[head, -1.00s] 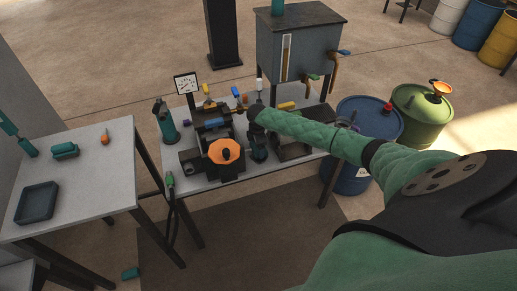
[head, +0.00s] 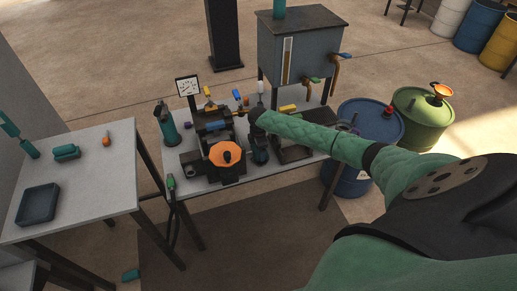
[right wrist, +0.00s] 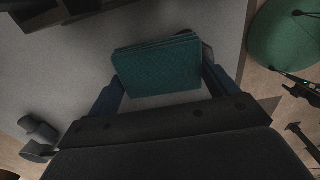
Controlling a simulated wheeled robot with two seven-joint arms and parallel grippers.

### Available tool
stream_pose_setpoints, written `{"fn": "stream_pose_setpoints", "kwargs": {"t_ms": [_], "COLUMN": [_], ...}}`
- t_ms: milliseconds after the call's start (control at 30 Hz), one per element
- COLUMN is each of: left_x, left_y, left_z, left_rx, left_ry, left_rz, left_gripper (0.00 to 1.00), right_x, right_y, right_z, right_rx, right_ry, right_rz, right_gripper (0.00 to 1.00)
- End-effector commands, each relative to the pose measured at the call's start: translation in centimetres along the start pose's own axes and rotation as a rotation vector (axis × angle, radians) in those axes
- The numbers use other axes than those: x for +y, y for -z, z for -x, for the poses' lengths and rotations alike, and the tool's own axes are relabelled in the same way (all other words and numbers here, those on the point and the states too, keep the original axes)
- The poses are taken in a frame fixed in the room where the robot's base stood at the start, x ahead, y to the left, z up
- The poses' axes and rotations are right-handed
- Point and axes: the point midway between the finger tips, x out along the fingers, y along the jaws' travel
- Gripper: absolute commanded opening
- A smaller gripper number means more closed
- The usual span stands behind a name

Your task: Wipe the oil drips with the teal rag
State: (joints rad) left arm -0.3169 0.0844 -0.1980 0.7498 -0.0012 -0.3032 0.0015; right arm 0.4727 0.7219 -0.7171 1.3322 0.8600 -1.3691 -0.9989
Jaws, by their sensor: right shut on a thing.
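The teal rag (right wrist: 158,66) is a folded, layered pad held between the two blue fingers of my right gripper (right wrist: 158,88) in the right wrist view. My right gripper (head: 259,156) points down over the work table in the head view, just right of the press with the orange handwheel (head: 227,154). The rag is hidden or too small to make out there. Below the rag, the right wrist view shows a plain grey table top (right wrist: 75,75). I cannot make out any oil drips. My left gripper is not in view.
A gauge (head: 188,87), a teal bottle (head: 166,124) and small coloured parts crowd the table around the press. Blue (head: 372,124) and green (head: 421,115) drums stand at its right. A side table (head: 95,185) at left holds a dark tray (head: 37,204).

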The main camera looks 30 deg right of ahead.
Motion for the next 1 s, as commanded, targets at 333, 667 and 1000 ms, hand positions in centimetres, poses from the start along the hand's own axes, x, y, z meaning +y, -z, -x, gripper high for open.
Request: {"fn": "stream_pose_setpoints", "kwargs": {"t_ms": [333,667,1000], "left_x": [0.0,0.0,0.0], "left_y": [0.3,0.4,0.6], "left_z": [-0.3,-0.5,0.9], "left_rx": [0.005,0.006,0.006], "left_ry": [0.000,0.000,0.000], "left_rz": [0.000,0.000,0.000], "left_gripper": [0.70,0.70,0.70], "right_x": [0.0,0.0,-1.6], "right_y": [0.0,0.0,0.0], "right_z": [-0.6,-1.0,-0.8], "right_rx": [0.000,0.000,-0.001], "right_ry": [0.000,0.000,0.001], "right_rz": [0.000,0.000,0.002], "right_gripper": [0.60,0.60,0.60]}}
